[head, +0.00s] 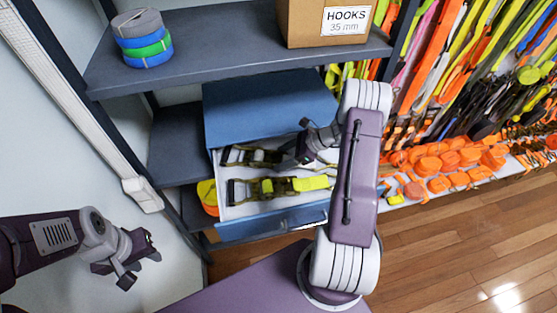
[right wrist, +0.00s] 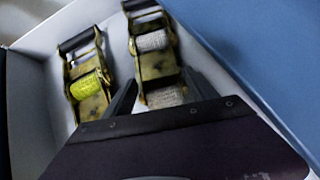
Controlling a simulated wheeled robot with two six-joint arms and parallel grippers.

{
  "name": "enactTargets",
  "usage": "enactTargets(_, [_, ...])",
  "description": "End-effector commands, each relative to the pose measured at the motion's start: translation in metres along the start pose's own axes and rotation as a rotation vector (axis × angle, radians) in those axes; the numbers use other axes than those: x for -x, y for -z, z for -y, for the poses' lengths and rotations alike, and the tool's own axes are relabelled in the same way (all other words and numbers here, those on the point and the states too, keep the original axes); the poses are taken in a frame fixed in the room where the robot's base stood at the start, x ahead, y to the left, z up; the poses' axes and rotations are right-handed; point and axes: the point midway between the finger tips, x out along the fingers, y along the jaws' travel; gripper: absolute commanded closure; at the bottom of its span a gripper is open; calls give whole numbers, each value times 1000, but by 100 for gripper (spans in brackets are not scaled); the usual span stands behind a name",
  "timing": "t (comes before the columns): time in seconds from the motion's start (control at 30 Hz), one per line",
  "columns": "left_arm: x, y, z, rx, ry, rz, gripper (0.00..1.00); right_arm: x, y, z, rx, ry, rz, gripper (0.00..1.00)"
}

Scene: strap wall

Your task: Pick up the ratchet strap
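Two ratchet straps lie side by side in an open blue drawer (head: 262,228). The rear ratchet strap has a dark handle and grey-white webbing (head: 252,156); it shows in the right wrist view (right wrist: 155,50). The front ratchet strap has yellow webbing (head: 270,187) and also shows in the right wrist view (right wrist: 87,80). My right gripper (head: 290,160) reaches into the drawer at the rear strap. In the right wrist view its fingers (right wrist: 160,80) are spread, one on each side of the grey-webbed ratchet; contact is unclear. My left gripper (head: 140,264) is open and empty, left of the drawer.
A shelf (head: 215,50) above the drawer bears a "HOOKS 35 mm" box (head: 325,22) and a stack of webbing rolls (head: 142,38). A yellow and orange roll (head: 208,196) sits left of the drawer. Colourful straps (head: 450,60) hang at right. The wooden floor (head: 470,240) is clear.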

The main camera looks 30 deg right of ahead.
Motion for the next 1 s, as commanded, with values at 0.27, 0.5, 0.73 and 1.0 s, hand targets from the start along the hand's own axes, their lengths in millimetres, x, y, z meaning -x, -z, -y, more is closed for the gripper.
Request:
enactTargets(0.27, [0,0,0,0,0,0,64,1,-1,0,-1,2,1,100])
enactTargets(0.5, [-9,-1,0,0,0,0,64,11,-5,-10,0,3,1,100])
enactTargets(0.73, [-24,-2,0,0,0,0,64,37,-10,-46,-1,3,2,100])
enactTargets(1.0, [-37,-4,1,0,0,0,64,70,-17,-94,1,4,1,100])
